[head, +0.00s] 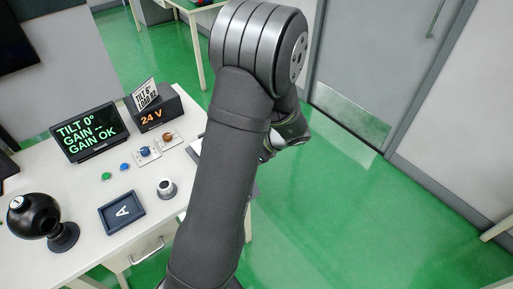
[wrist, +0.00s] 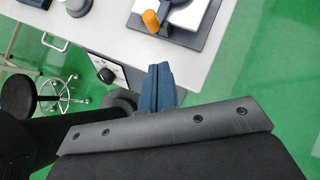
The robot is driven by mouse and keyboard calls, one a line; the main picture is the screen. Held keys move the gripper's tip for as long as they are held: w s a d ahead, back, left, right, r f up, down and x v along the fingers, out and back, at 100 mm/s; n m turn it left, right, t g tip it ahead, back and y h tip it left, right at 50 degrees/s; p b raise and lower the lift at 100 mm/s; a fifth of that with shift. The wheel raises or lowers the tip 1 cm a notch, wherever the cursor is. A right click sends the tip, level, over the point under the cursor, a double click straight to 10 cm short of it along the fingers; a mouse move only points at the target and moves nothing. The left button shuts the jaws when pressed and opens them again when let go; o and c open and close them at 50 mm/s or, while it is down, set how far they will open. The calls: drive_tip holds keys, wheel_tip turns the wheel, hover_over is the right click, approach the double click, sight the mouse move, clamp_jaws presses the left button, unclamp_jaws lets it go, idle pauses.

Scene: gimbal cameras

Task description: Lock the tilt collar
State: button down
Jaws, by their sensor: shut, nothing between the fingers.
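My gripper (wrist: 158,70) shows in the wrist view with its two blue fingers together, shut and empty. It points at the table's front edge, apart from the things on top. Beyond it, a white plate with a dark frame (wrist: 205,40) carries a dark bar with an orange-tipped handle (wrist: 151,20). I cannot tell whether this handle belongs to the tilt collar; no part is clearly marked as the collar. In the head view my arm covers most of that plate and the gripper's fingers are hidden. The monitor (head: 88,133) reads TILT 0°, GAIN -- and GAIN OK.
A card (head: 146,94) stands on the 24 V box (head: 158,112). Green (head: 106,177) and blue (head: 125,167) buttons, switch plates, tray A (head: 122,212), a grey-white cylinder (head: 167,188) and a black ball-shaped device (head: 35,215) share the table. A black knob (wrist: 106,75) is on the front panel.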

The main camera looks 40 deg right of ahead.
drive_tip(key=shift+w+a+f, duration=0.25)
drive_tip(key=shift+w+a, duration=0.45)
drive_tip(key=shift+w, duration=0.3)
drive_tip(key=shift+w+a+f, duration=0.2)
drive_tip(key=shift+w+a, duration=0.5)
drive_tip(key=shift+w, duration=0.3)
drive_tip(key=shift+a, duration=0.1)
drive_tip(key=shift+a+m, duration=0.25)
drive_tip(key=shift+m, duration=0.05)
drive_tip(key=shift+s+a+h, duration=0.1)
drive_tip(key=shift+a+h, duration=0.05)
drive_tip(key=shift+h, duration=0.15)
drive_tip(key=shift+a+m+t+h, duration=0.5)
drive_tip(key=shift+a+m+h, duration=0.1)
drive_tip(key=shift+a+m, duration=0.4)
drive_tip(key=shift+a+m+h, duration=0.6)
drive_tip(key=shift+a+m, duration=0.15)
drive_tip(key=shift+m, duration=0.05)
drive_tip(key=shift+w+a, duration=0.25)
drive_tip(key=shift+a, duration=0.4)
drive_tip(key=shift+w+a, duration=0.25)
drive_tip(key=shift+a, duration=0.4)
drive_tip(key=shift+d, duration=0.1)
